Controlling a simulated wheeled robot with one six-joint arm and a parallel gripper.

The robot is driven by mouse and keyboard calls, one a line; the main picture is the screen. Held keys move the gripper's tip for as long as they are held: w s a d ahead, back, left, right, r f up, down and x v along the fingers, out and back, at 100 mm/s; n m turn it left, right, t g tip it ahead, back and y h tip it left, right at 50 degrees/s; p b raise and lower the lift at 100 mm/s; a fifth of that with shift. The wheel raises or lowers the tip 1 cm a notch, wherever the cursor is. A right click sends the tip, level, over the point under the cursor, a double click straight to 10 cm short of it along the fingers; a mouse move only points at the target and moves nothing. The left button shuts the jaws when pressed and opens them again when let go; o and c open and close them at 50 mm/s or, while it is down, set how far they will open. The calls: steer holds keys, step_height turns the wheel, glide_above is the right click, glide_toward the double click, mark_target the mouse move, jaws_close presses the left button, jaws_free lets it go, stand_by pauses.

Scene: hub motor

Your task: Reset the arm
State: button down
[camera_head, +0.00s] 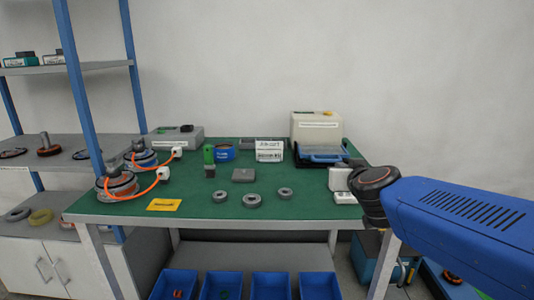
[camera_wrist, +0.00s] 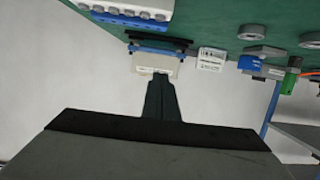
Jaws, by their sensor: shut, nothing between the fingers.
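My arm (camera_head: 460,225) reaches in from the right of the head view, with its dark joint (camera_head: 374,185) in front of the table's right end. My gripper itself cannot be made out in the head view. In the wrist view my gripper (camera_wrist: 160,78) shows as dark fingers close together, shut and empty. The wrist view is turned over, with the table along its top edge. The fingertips overlap a pale box in that picture; contact cannot be told.
The green-topped table (camera_head: 300,205) holds several grey rings, a yellow card (camera_head: 164,204), two motors with orange cables and a cream case (camera_head: 316,130). Blue bins (camera_head: 270,285) stand below. A shelf unit with blue posts (camera_head: 80,80) is at left. The wall behind is bare.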

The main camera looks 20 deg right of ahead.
steer(key=a+n+y, duration=0.1)
steer(key=a, duration=0.1)
steer(key=s+a+f+y, duration=0.1)
steer(key=a, duration=0.2)
steer(key=a+f+n+y, duration=0.1)
steer(key=a+y, duration=0.1)
steer(key=shift+s+a+f+n+g, duration=0.1)
steer(key=shift+s+a+n+g, duration=0.2)
steer(key=shift+s, duration=0.1)
steer(key=s+a+f+n+g+y, duration=0.2)
steer(key=s+a+f+g, duration=0.35)
steer(key=s+f, duration=0.4)
steer(key=s+d+f+m+g+h, duration=0.1)
steer(key=s+d+f+g, duration=0.2)
steer(key=s, duration=0.6)
steer(key=shift+s+d+f+h, duration=0.15)
steer(key=shift+d+f+h, duration=0.3)
steer(key=shift+f, duration=0.1)
